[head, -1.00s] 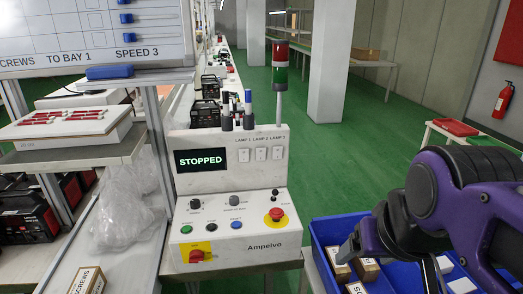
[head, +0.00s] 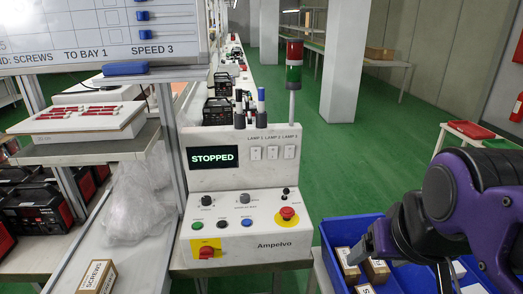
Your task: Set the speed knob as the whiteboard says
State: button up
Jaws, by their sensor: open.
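The whiteboard (head: 100,35) at the top left reads in part "SCREWS TO BAY 1 SPEED 3". The control panel (head: 240,238), marked Ampelvo, stands in the middle, its display (head: 213,157) reading STOPPED. My gripper (head: 376,240) is open, right of the panel above the blue bin and apart from the knobs. My purple arm hides part of the bin.
The panel also carries a red emergency stop (head: 287,213), a small black lever (head: 286,192), coloured buttons and a red-yellow rotary switch (head: 206,251). A lamp tower (head: 294,65) rises behind it. The blue bin (head: 330,240) holds small boxes. A SCREWS box (head: 97,276) lies lower left.

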aim_at(206, 200)
jog(key=k+u, duration=0.1)
jog(key=u, duration=0.3)
jog(key=k+l+u, duration=0.1)
jog(key=u, duration=0.3)
jog(key=k+u, duration=0.1)
jog(key=u, duration=0.3)
